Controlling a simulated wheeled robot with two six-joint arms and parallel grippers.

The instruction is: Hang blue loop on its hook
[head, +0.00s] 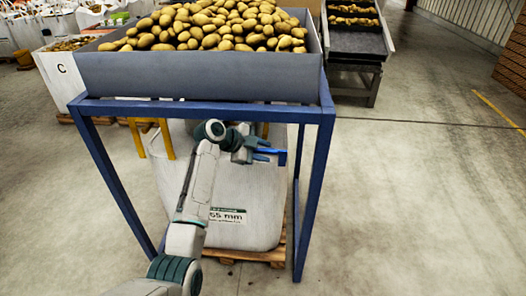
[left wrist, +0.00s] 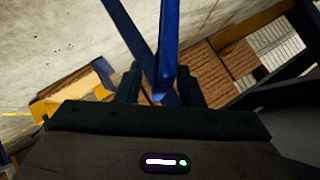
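The blue loop (head: 270,151) is a flat strap at the near right top of a white bulk bag (head: 230,190) under the blue stand. My left gripper (head: 264,150) is at the loop, its fingers on either side of the strap. My right gripper is not in view.
A grey bin (head: 200,75) full of potatoes sits on the blue frame (head: 313,190) above the bag. Yellow brackets (head: 166,140) hang at the left. The bag stands on a wooden pallet (head: 250,255). The floor to the right is clear.

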